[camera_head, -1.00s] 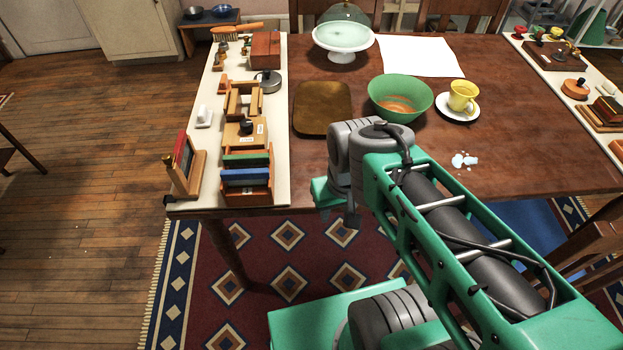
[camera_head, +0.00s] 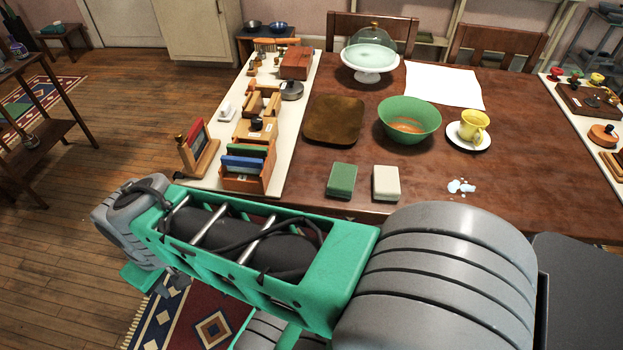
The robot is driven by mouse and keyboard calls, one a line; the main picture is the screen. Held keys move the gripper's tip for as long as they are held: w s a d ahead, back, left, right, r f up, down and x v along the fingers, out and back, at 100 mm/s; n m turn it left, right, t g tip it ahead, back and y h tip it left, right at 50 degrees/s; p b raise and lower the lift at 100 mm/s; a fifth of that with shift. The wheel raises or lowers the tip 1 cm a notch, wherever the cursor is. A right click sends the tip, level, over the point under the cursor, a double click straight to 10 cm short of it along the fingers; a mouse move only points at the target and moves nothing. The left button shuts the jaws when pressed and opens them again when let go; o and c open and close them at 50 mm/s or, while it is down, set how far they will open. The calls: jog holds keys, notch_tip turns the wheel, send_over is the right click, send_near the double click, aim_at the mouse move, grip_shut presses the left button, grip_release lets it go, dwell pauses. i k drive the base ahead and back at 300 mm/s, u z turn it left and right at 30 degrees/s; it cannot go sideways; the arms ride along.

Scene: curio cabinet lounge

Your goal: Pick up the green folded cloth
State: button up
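The green folded cloth (camera_head: 342,180) lies flat near the front edge of the wooden table (camera_head: 540,160), as a small, thick green square. A similar cream folded cloth (camera_head: 386,183) lies just to its right, with a narrow gap between them. My gripper (camera_head: 160,284) is at the far end of my arm, low at the left and beyond the table's front edge. It is well apart from the green cloth. Its fingers are mostly hidden by the arm's end, so its opening does not show.
A brown square tray (camera_head: 334,119) and green bowl (camera_head: 409,120) stand behind the cloths. A yellow cup (camera_head: 474,126) and white spill (camera_head: 461,186) are to the right. A pale board (camera_head: 296,150) with wooden pieces lines the left. Bare table surrounds the cloths.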

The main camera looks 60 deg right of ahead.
aim_at(341, 181)
jog(key=k, duration=0.95)
jog(key=z, duration=0.65)
jog(key=i, duration=0.55)
jog(key=u, duration=0.05)
